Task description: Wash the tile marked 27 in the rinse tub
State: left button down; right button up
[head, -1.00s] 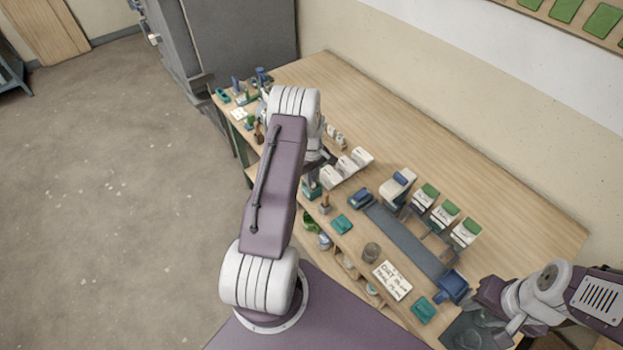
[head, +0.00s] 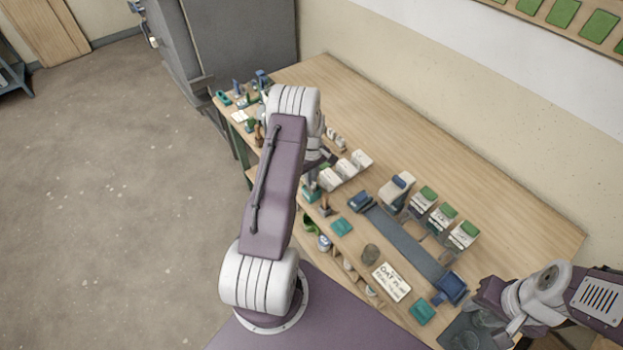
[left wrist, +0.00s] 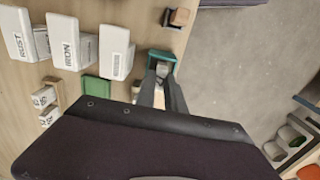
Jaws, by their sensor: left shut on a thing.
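My left gripper (left wrist: 160,92) is shut on a pale piece, seemingly a small tile, at the teal open box (left wrist: 166,62) in the left wrist view. No number on the piece can be read. The box looks like the rinse tub, but I see no label on it. It also shows in the head view (head: 311,193), partly behind my left arm, which hides most of that gripper. Two small white tiles with dark marks (left wrist: 44,97) stand in a wooden rack. My right arm (head: 545,292) is at the lower right; its jaws cannot be made out.
White buckets marked RUST (left wrist: 18,34) and IRON (left wrist: 70,42) stand beside another white bucket (left wrist: 115,52). Several green-topped white containers (head: 441,215) stand behind a grey-blue strip (head: 405,240). A written card (head: 391,282) lies at the front. The back of the table (head: 440,150) is clear.

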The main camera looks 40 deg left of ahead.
pick_arm(q)
jog(key=shift+r+p, duration=1.05)
jog(key=shift+r, duration=0.7)
jog(key=shift+r, duration=0.1)
jog(key=shift+r+p, duration=1.15)
jog(key=shift+r, duration=0.3)
jog(key=shift+f, duration=0.1)
